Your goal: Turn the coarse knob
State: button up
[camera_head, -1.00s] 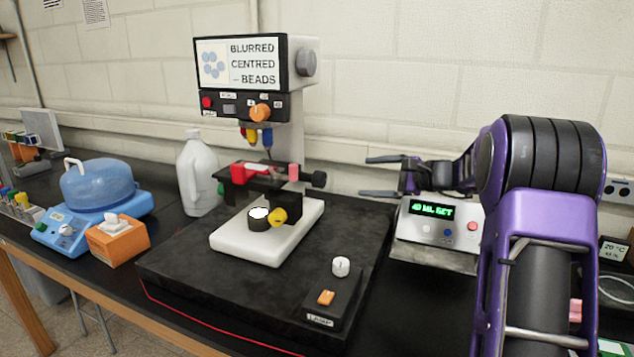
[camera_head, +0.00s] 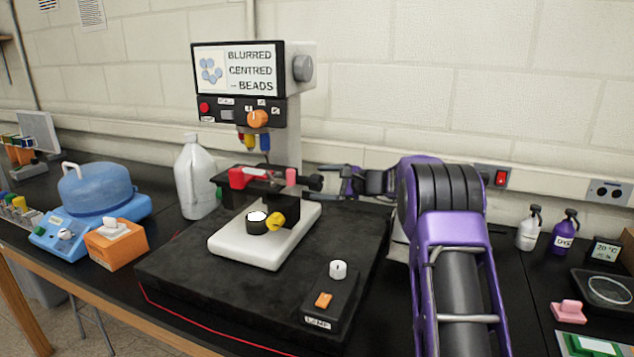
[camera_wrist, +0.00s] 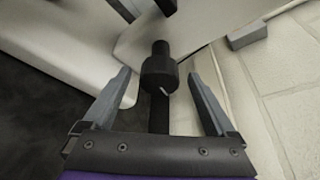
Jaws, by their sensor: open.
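A black stepped knob (camera_wrist: 160,70) shows in the wrist view, between my gripper's fingertips (camera_wrist: 158,76). The fingers are apart, with a visible gap on each side of the knob. In the head view, a dark knob (camera_head: 315,182) sticks out from the right side of the instrument's stage, and my gripper (camera_head: 325,181) is at it from the right. A larger grey knob (camera_head: 303,68) is on the right side of the instrument's head, well above my gripper. No label naming the coarse knob is readable.
The instrument's white base (camera_head: 243,252) stands on a black slab (camera_head: 190,277). A lamp box (camera_head: 330,302) with a white knob is at the slab's front right. A white jug (camera_head: 197,180) stands behind left. The wall (camera_head: 450,90) is close behind my arm.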

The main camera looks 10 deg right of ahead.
jog(key=shift+x, duration=1.05)
jog(key=c, duration=1.3)
jog(key=shift+r+p, duration=0.1)
jog(key=shift+p, duration=0.2)
jog(key=shift+c, duration=0.2)
jog(key=shift+m+g, duration=0.5)
jog(key=shift+m, duration=0.3)
